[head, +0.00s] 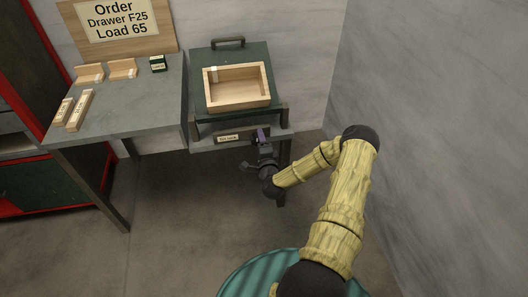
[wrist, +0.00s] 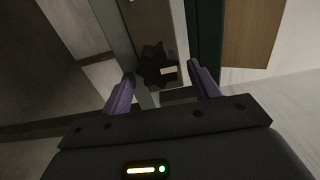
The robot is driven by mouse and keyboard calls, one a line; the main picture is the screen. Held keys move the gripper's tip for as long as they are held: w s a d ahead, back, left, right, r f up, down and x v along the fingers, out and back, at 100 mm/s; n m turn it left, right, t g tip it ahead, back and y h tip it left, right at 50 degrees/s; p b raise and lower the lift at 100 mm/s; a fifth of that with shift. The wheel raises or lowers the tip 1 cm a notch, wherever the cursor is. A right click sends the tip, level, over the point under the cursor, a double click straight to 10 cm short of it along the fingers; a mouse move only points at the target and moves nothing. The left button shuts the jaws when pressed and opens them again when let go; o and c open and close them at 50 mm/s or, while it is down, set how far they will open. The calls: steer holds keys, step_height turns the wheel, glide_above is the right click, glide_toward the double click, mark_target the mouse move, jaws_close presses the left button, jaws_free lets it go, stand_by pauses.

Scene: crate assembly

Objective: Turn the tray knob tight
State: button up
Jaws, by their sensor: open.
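The tray knob (wrist: 156,66) is a dark, lobed knob with a pale mark, on the front rail of the tray stand in the wrist view. My gripper (wrist: 162,85) is open, with one purple finger on each side of the knob's lower part. Whether the fingers touch the knob I cannot tell. In the head view my gripper (head: 263,136) is at the front rail of the stand, right of a small label (head: 228,138), and hides the knob. The green tray (head: 255,54) lies on the stand and bears a wooden crate frame (head: 240,105).
A grey table (head: 140,110) at the left holds several wooden pieces (head: 122,68) and a small green box (head: 158,64). An order sign (head: 118,16) stands behind it. A grey wall (head: 430,120) is close on the right.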

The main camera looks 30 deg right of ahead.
steer(key=p+v, duration=0.1)
steer(key=v, duration=1.6)
steer(key=shift+s+a+r, duration=0.1)
steer(key=w+a+n+g+y, duration=0.4)
steer(key=a+n+y, duration=0.25)
steer(key=n, duration=0.45)
steer(key=s+a+r+n+g+h, duration=0.1)
steer(key=s+a+r+n+g, duration=0.35)
steer(key=s+r, duration=0.4)
steer(key=s+a+r+n+g+h, duration=0.1)
steer(key=s+a+r+n+g, duration=0.35)
steer(key=r, duration=0.75)
step_height(320, 180, up, 24)
steer(key=d+n+g+p, duration=0.1)
steer(key=p, duration=2.4)
steer(key=shift+s+d+g, duration=0.35)
steer(key=shift+s+g, duration=0.05)
